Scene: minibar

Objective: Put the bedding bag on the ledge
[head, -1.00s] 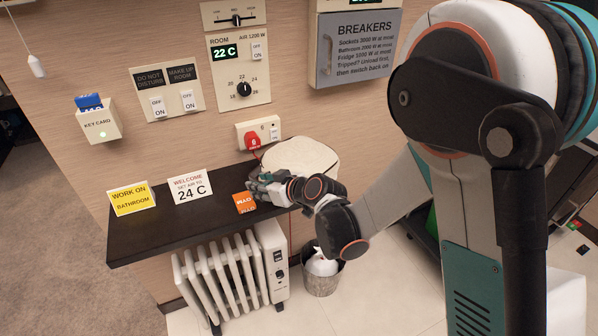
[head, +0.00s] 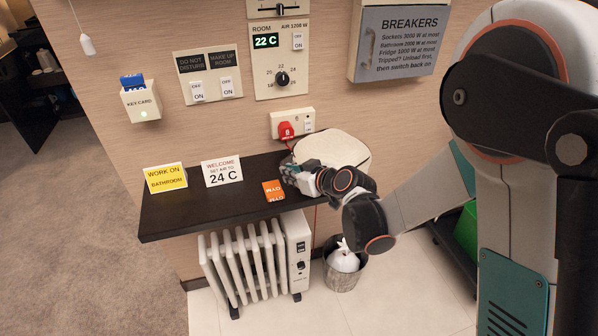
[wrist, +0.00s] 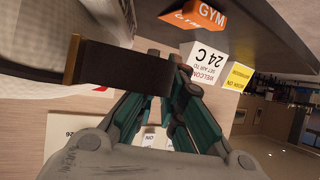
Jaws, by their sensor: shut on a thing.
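The bedding bag is a cream, rounded bag (head: 335,148) at the right end of the dark ledge (head: 215,209), close to the wall. In the wrist view, the bag (wrist: 40,30) fills the upper left, and a dark strap (wrist: 115,68) runs from it between my fingers. My gripper (head: 291,173) is in front of the bag's left side, just above the ledge, shut on the strap. The wrist view is upside down, with the ledge (wrist: 250,30) along its top. I cannot tell whether the bag's underside touches the ledge; my gripper and wrist hide it.
An orange card (head: 272,190), a white "24 C" card (head: 222,171) and a yellow card (head: 166,178) stand on the ledge left of my gripper. A red plug (head: 286,131) is in the wall socket behind. A heater (head: 250,265) and a bin (head: 345,270) stand below.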

